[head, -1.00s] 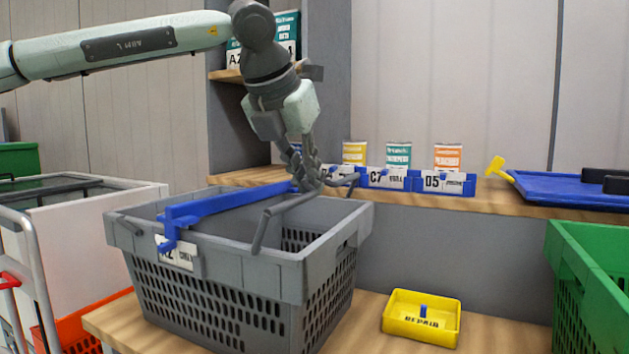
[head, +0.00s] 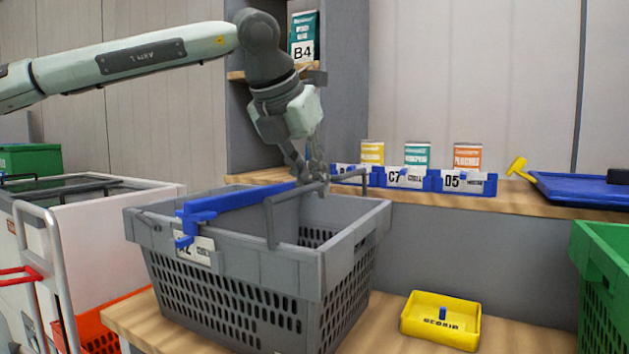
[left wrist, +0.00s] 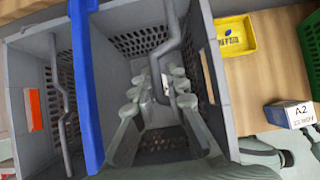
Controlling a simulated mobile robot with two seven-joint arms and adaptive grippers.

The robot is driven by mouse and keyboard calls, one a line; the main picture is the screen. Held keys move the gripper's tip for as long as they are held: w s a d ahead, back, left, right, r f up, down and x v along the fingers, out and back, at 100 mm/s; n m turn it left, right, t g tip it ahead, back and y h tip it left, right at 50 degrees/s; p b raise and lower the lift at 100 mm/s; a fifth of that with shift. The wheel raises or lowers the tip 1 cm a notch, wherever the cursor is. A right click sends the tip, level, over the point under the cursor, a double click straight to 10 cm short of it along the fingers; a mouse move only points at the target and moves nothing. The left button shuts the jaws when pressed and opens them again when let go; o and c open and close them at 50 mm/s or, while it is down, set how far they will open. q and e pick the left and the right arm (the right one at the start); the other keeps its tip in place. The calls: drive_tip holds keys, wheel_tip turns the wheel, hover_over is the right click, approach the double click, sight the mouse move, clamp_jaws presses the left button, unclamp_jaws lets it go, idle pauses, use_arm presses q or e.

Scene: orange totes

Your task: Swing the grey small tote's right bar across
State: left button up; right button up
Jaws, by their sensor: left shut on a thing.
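The grey small tote (head: 275,265) stands on a wooden bench, with perforated sides and a white label at its front. Its right bar (head: 270,225) is a bent grey rod, raised above the rim and tilted slightly inward. My left gripper (head: 316,178) is shut on this bar near the far part of its span. In the left wrist view the right bar (left wrist: 158,57) passes between my fingers (left wrist: 157,90), over the tote's opening. A blue bar (head: 235,200) lies lengthwise left of it. The left bar (left wrist: 60,90) shows at the left side.
A yellow tray (head: 440,322) sits right of the tote. A green tote (head: 600,265) stands at the far right. A white cart (head: 90,235) is at the left.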

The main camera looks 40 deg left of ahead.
use_arm(q)
drive_tip(key=shift+o, duration=0.2)
drive_tip(key=shift+s+a+f+b, duration=0.15)
drive_tip(key=shift+f+b, duration=0.1)
drive_tip(key=shift+f, duration=0.25)
drive_tip(key=shift+s+a+f+b, duration=0.1)
drive_tip(key=shift+a+f+b, duration=0.1)
drive_tip(key=shift+f, duration=0.25)
drive_tip(key=shift+o, duration=0.2)
drive_tip(key=shift+a+f+b, duration=0.4)
drive_tip(key=shift+f+b, duration=0.3)
drive_tip(key=shift+r, duration=0.1)
drive_tip(key=shift+c, duration=0.4)
drive_tip(key=o, duration=1)
drive_tip(key=shift+r, duration=0.25)
drive_tip(key=shift+o, duration=0.2)
drive_tip(key=shift+r, duration=0.1)
